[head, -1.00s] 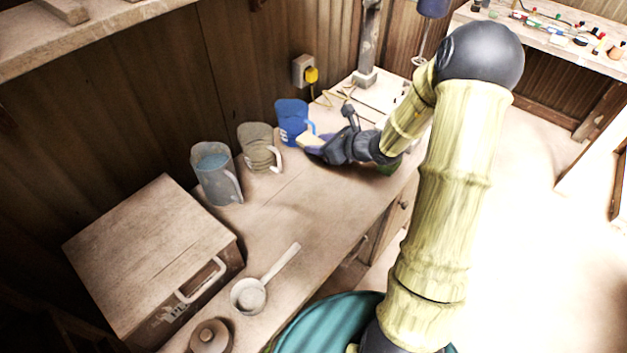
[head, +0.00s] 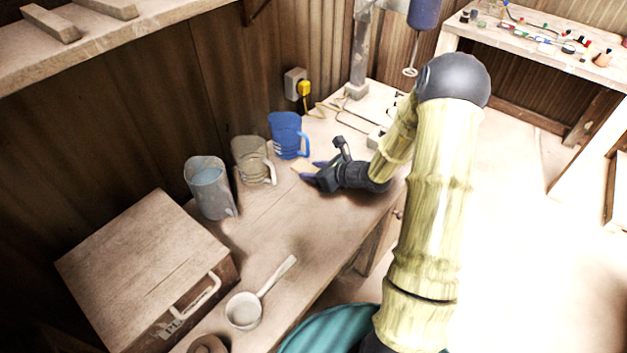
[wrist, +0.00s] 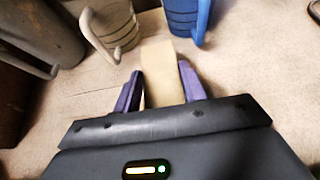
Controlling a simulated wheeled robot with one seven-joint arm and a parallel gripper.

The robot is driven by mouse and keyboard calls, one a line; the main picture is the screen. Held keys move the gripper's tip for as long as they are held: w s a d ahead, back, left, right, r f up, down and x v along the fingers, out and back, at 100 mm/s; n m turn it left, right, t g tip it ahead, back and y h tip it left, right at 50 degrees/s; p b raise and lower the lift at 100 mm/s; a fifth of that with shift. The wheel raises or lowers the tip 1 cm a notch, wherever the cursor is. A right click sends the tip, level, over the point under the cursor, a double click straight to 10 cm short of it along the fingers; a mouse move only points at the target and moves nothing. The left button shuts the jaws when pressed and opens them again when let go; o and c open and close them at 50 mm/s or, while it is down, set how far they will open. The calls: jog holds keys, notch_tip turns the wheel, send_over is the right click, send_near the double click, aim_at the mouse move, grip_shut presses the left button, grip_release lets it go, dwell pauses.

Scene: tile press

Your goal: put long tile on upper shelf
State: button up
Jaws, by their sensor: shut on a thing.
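My gripper (head: 308,174) is low over the workbench, in front of the blue jug. In the wrist view my gripper (wrist: 160,88) is shut on a pale, flat long tile (wrist: 158,62), which sticks out forward between the purple fingers. In the head view only a small yellowish part of the tile (head: 297,170) shows at the fingertips. The upper shelf (head: 150,20) runs along the wall at the top left, well above and away from my gripper. Two wooden pieces (head: 50,22) (head: 106,8) lie on it.
The blue jug (head: 286,135), beige jug (head: 252,160) and grey jug (head: 209,187) stand along the wall, close to the tile. A wooden box (head: 140,265) and a ladle (head: 244,310) are nearer. A drill-like stand (head: 361,50) rises behind. The bench (head: 300,235) front is clear.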

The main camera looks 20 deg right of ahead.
aim_at(314, 187)
jog(key=shift+f, duration=2.05)
jog(key=shift+f, duration=0.15)
jog(key=o, duration=1)
